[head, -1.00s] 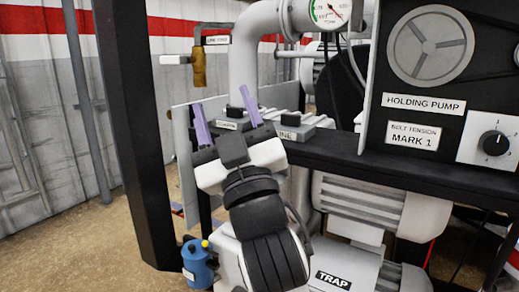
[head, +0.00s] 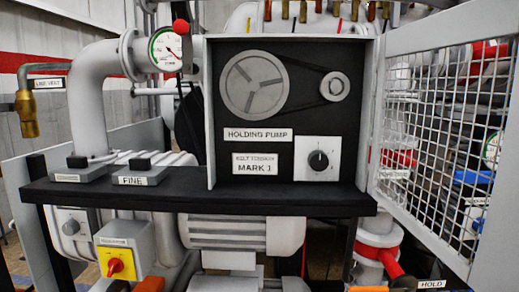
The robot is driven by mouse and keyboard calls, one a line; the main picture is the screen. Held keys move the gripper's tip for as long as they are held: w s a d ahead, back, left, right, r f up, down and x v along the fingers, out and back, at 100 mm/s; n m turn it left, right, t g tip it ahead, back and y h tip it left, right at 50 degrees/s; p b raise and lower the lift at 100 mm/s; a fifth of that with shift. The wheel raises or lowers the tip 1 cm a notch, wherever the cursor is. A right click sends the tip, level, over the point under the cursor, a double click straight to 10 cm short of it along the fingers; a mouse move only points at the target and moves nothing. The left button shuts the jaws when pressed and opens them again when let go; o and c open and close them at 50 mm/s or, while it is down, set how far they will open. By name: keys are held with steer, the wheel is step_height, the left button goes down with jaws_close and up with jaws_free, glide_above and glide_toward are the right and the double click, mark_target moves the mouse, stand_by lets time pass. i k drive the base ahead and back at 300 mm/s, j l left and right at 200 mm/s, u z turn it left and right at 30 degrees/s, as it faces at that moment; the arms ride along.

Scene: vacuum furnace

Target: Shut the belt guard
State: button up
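The belt guard (head: 383,95) is a grey framed door with white wire mesh, at the right in the head view. It stands open, swung out from the right edge of the black holding pump box (head: 225,165). Its near end runs to the right edge of the picture. Inside the open box a large grey pulley (head: 254,85) and a small pulley (head: 335,86) are joined by a dark belt. My gripper is not in view.
A black shelf (head: 200,197) runs under the box. A pipe (head: 92,90) with a pressure gauge (head: 166,50) and a brass line vent valve (head: 26,113) stand at left. A yellow isolator (head: 122,262) with a red knob sits below. Red valve parts (head: 378,255) stand under the guard.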

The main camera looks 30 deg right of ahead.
mark_target(495, 268)
steer(key=k+l+z, duration=0.1)
steer(key=l+z, duration=0.15)
steer(key=l, duration=0.35)
steer(key=l+z, duration=0.3)
steer(key=l, duration=0.25)
steer(key=k+l+z, duration=0.2)
steer(key=k, duration=0.5)
steer(key=j+z, duration=0.15)
steer(key=z, duration=0.25)
steer(key=j+z, duration=0.15)
steer(key=z, duration=0.3)
steer(key=j+z, duration=0.15)
steer(key=z, duration=0.25)
steer(key=k+j+z, duration=0.1)
steer(key=k+j, duration=0.1)
steer(key=j, duration=0.05)
